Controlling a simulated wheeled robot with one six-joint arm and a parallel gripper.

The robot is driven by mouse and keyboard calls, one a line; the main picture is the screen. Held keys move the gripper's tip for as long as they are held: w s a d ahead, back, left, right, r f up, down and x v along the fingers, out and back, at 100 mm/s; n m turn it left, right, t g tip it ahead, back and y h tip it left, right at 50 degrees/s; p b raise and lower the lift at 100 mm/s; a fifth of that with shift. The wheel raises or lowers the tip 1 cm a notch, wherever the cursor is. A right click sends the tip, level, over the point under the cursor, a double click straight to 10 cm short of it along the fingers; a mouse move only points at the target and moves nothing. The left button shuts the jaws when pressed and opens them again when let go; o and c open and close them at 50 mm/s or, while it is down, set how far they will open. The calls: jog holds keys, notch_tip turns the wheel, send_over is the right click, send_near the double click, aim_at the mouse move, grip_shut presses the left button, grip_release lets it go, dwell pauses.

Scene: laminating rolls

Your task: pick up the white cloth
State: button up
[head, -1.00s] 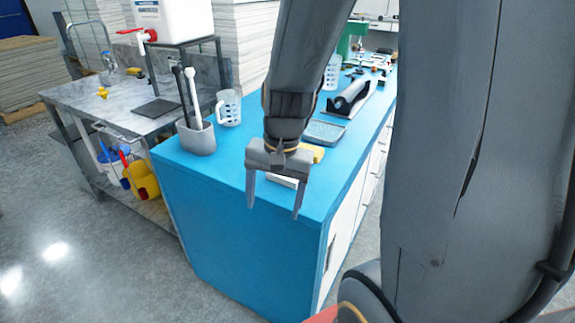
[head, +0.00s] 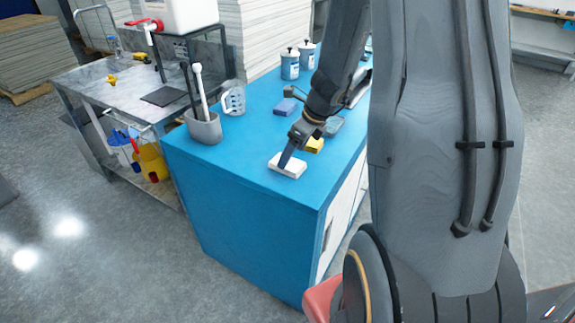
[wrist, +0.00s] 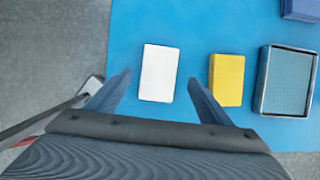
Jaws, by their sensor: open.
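The white cloth (head: 287,166) is a small folded white block lying flat on the blue worktop near its front edge. In the wrist view the white cloth (wrist: 158,73) lies ahead of and between my two fingers. My gripper (head: 284,162) is just above the cloth in the head view, with one finger seen in front of it. In the wrist view my gripper (wrist: 157,92) is open, with nothing held. How far the fingertips are above the cloth is hard to tell.
A yellow sponge (wrist: 227,80) lies right of the cloth, close to my right finger. A grey tray (wrist: 262,85) is beyond it, and a blue block (head: 285,107) is farther back. A grey holder with brushes (head: 203,128) and a clear jug (head: 232,99) stand at the left.

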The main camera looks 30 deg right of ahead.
aim_at(289, 163)
jog(key=x, duration=0.3)
jog(key=shift+a+f, duration=0.15)
jog(key=shift+f, duration=0.2)
jog(key=c, duration=1.1)
notch_tip(289, 163, up, 10)
jog(key=shift+r+p, duration=0.1)
jog(key=shift+p, duration=0.5)
